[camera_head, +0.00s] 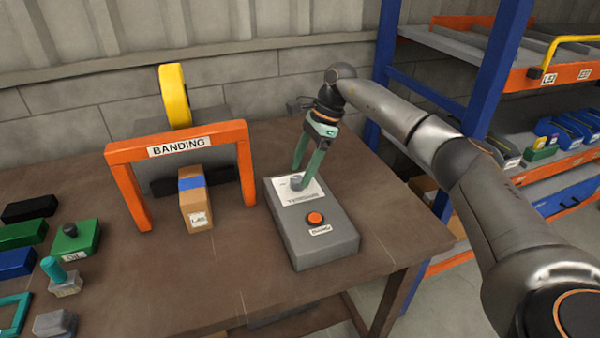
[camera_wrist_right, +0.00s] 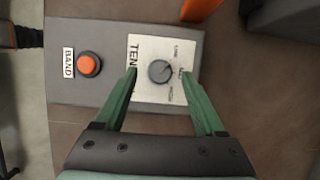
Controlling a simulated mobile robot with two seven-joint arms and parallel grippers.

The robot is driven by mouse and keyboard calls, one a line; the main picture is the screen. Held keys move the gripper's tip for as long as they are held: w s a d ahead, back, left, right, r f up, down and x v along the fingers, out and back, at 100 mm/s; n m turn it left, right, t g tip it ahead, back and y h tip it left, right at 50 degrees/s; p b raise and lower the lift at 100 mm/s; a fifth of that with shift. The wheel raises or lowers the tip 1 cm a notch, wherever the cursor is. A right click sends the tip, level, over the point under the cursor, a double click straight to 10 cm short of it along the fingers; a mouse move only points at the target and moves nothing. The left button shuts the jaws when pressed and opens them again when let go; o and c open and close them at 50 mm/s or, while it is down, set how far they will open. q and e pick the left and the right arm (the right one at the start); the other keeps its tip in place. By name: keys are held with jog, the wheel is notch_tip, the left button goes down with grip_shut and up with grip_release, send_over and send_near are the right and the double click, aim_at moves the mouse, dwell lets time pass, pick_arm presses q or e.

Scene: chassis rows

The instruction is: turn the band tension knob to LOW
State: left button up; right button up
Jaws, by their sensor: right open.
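The band tension knob (camera_wrist_right: 159,71) is a small grey dial on a white plate (camera_wrist_right: 146,108) with a printed scale beside it. The small scale words and the exact setting are hard to read. In the head view the knob (camera_head: 296,182) sits on the grey control box (camera_head: 325,232), partly behind the fingers. My right gripper (camera_head: 304,172) is open above the box, its green fingers pointing down. In the wrist view its fingertips lie on either side of the knob, with gaps on both sides. I cannot tell their exact height. My left gripper is not in view.
An orange button (camera_head: 315,218) is on the same box. Left of it stands the orange BANDING frame (camera_head: 247,165) with a brown carton (camera_head: 196,205) and a yellow reel (camera_head: 175,96). Several small blocks lie at the table's left. A blue rack post (camera_head: 490,70) stands at right.

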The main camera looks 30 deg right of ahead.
jog(key=w+v, duration=0.1)
jog(key=v, duration=0.9)
jog(key=shift+s+r+p, duration=0.3)
jog(key=shift+s+r, duration=0.05)
jog(key=shift+s, duration=0.15)
jog(key=shift+d, duration=0.1)
